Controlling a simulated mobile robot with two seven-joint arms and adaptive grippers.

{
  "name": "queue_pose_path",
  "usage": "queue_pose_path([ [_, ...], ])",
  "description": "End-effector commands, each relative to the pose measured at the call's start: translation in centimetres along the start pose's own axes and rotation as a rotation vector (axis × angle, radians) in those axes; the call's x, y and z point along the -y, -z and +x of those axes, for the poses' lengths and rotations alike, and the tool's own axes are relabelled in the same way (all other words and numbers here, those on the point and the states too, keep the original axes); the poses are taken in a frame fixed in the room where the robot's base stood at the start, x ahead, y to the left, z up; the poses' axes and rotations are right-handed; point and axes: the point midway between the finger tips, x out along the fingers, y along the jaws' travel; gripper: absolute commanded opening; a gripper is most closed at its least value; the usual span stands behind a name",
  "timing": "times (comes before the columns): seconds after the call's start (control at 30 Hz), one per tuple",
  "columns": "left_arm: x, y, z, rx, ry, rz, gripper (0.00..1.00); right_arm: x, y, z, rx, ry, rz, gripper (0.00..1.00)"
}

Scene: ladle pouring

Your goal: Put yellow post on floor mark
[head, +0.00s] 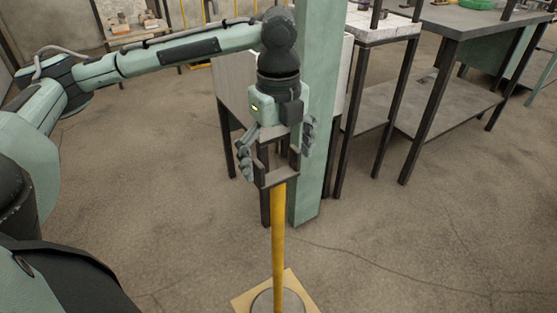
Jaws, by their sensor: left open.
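The yellow post (278,235) stands upright at the bottom middle of the head view. Its round grey base (266,301) is over the tan square floor mark (243,303), with the square's corners showing around it. The lower edge of both is cut off by the frame. A dark bracket (275,179) shows at the post's top. My left gripper (276,162) points down over the bracket with its fingers spread, one to each side. I cannot tell whether the fingers touch it. My right gripper is not in view.
A pale green column (318,120) stands just behind and to the right of my left gripper. A white-topped table (384,27) and a grey workbench (470,20) stand at the upper right. The floor at the right front is clear.

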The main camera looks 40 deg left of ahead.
Motion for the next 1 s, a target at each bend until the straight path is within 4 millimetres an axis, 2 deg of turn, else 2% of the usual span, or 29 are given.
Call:
queue_pose_path([
  [0.17,0.1,0.0,-2.4,0.000,0.004,-0.001,0.98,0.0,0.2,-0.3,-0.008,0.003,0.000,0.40],
  [0.3,0.1,0.0,-5.4,0.000,0.005,0.000,0.98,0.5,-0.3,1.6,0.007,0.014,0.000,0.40],
  [0.6,0.1,0.0,-10.9,0.000,0.003,-0.001,0.98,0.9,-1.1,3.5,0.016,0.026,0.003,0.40],
  [0.77,0.0,0.0,-11.9,0.000,0.001,0.000,0.98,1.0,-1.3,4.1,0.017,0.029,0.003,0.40],
  [1.0,0.0,0.0,-12.0,0.000,0.000,0.000,0.98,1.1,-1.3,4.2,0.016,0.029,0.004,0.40],
])
